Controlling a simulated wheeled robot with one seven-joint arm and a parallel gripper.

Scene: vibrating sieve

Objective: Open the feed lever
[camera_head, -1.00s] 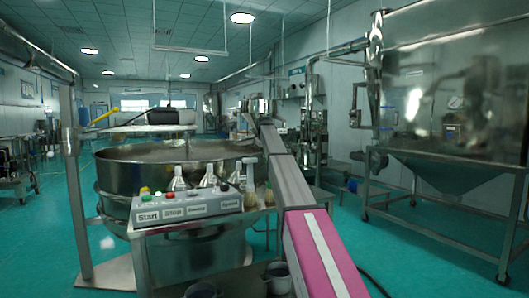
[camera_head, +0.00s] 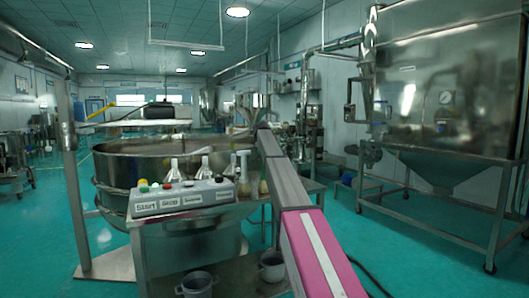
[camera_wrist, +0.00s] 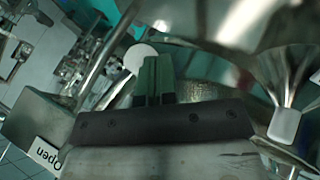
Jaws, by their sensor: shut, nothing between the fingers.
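My gripper (camera_wrist: 153,80) shows in the wrist view with its green fingers together and nothing between them. A pale round disc (camera_wrist: 139,57) shows at the fingertips; I cannot tell whether they touch it or whether it belongs to the feed lever. A white label reading "Open" (camera_wrist: 45,154) is on a grey metal box (camera_wrist: 42,118) left of the gripper. In the head view my arm reaches forward toward a metal hopper (camera_head: 251,101), and the gripper is too small or hidden to make out there. No feed lever can be identified with certainty.
A round steel sieve (camera_head: 120,168) stands left of my arm. A control box with a Start label (camera_head: 185,197) and several flasks (camera_head: 175,172) are on a bench in front. Pots (camera_head: 197,285) sit below. A large steel tank (camera_head: 445,85) stands right. Green floor is free between.

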